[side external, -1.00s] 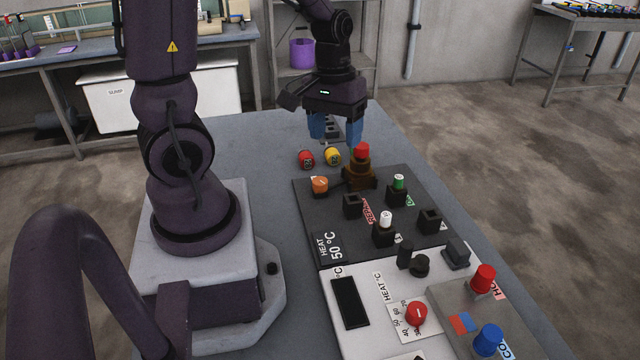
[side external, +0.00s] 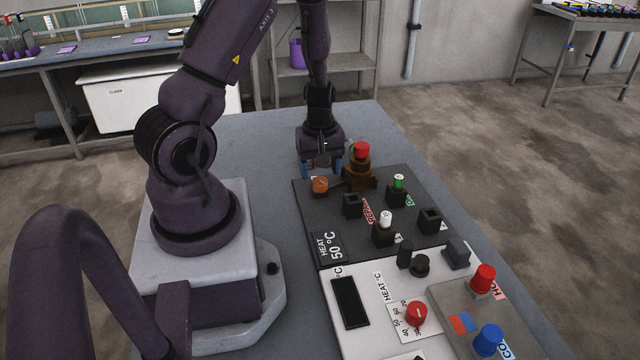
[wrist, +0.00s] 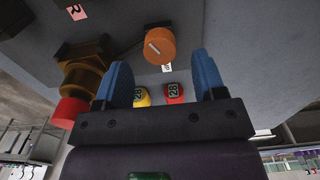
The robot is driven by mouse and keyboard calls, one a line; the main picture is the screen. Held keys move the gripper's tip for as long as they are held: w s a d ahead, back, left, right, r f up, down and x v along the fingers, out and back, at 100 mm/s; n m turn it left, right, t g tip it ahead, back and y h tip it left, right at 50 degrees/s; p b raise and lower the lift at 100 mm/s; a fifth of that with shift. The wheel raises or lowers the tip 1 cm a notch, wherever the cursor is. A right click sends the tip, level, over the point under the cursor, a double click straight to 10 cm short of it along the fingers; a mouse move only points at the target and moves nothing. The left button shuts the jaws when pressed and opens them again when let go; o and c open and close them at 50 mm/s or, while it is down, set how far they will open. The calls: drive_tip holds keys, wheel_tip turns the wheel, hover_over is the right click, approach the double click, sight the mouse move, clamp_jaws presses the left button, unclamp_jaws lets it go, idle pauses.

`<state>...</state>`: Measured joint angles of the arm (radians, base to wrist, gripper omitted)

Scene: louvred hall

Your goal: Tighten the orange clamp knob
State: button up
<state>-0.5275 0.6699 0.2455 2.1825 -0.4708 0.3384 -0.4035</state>
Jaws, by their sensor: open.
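The orange clamp knob (side external: 320,185) sits at the far left corner of the dark panel (side external: 290,212), beside a brown fitting with a red top (side external: 361,170). In the wrist view the orange knob (wrist: 159,46) has a pale line on its face and lies beyond the fingertips, between their lines. My gripper (side external: 321,170) is open with blue fingers, just behind the knob in the side view. In the wrist view my gripper (wrist: 163,72) has nothing between its fingertips, and I see no contact with the knob.
A yellow cap (wrist: 141,97) and a red cap (wrist: 173,93) lie near the fingers. A white control unit with a red dial (side external: 416,313) stands in front. The table left of the panel is clear.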

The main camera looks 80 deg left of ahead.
sight(320, 181)
drive_tip(key=shift+f, duration=2.25)
clamp_jaws()
